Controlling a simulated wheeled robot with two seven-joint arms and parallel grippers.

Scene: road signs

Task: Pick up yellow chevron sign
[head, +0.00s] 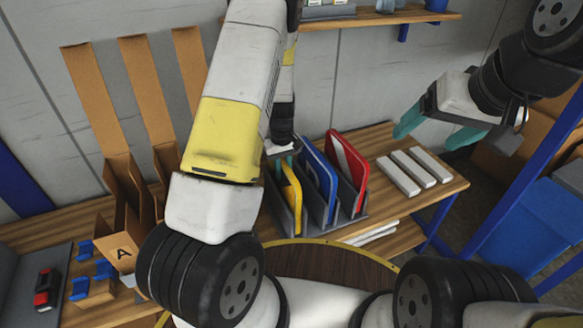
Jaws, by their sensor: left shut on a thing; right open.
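The yellow sign (291,192) stands upright, slightly tilted, in the leftmost slot of a grey rack (312,228) on the wooden table. Its face and any chevron are mostly turned away or hidden. My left gripper (285,158) reaches down from above and is shut on the top of the yellow sign; its fingers are largely hidden behind my own forearm. My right gripper (426,137) is open and empty, in the air to the right of the rack, with its teal fingers apart.
A blue sign (319,176) and a red sign (347,158) stand in the rack just right of the yellow one. White bars (413,170) lie further right. Cardboard boxes (135,185) stand at left. A shelf (375,18) hangs on the wall above.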

